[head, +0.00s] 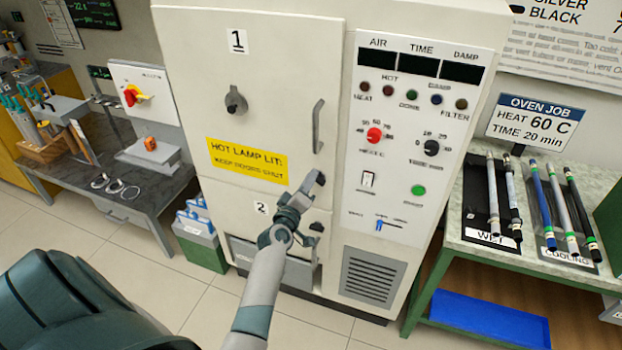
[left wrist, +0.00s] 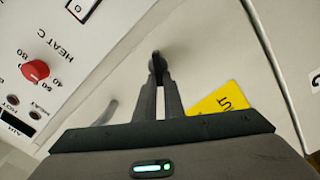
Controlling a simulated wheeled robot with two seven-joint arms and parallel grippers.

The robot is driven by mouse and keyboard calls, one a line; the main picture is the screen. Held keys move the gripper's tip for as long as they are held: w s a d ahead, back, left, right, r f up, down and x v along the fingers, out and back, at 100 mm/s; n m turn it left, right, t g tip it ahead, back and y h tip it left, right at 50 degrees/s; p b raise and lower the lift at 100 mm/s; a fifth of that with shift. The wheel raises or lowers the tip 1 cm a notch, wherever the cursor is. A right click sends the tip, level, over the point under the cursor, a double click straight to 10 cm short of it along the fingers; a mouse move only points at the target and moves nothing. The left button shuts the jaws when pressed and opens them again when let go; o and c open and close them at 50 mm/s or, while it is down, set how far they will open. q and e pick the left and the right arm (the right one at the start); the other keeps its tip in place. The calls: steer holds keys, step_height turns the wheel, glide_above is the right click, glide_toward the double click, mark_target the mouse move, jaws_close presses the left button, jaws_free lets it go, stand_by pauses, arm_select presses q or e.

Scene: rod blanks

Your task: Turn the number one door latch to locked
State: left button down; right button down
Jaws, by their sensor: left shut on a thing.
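The number one door (head: 275,80) is the upper cream door of the oven cabinet, and it looks closed. My left gripper (head: 318,180) is at its lower right, below the grey door handle (head: 318,126). In the left wrist view the fingers are shut on a small dark latch (left wrist: 157,62) with a round base against the door. The fingers hide much of the latch, so I cannot tell its exact angle. A grey round knob with a lever (head: 235,100) sits higher left on the same door. My right gripper is not in view.
A yellow hot-lamp label (head: 247,161) is left of the gripper. A dark fitting (head: 316,227) on the number two door is just below it. The control panel (head: 415,130) with a red knob (head: 374,135) lies to the right. A rod table (head: 470,238) stands farther right.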

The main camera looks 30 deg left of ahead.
arm_select(q)
steer(key=shift+a+f+n, duration=0.1)
steer(key=shift+f+n, duration=0.1)
steer(key=shift+n, duration=0.9)
steer(key=shift+f+n, duration=0.2)
steer(key=shift+n, duration=0.9)
steer(key=shift+a+f+n, duration=0.1)
steer(key=shift+f+n, duration=0.1)
steer(key=shift+n, duration=0.9)
steer(key=c, duration=1.9)
jaws_free()
steer(key=shift+o, duration=0.2)
steer(key=shift+s, duration=0.1)
steer(key=b+v, duration=0.3)
steer(key=v, duration=1.4)
steer(key=shift+d, duration=0.2)
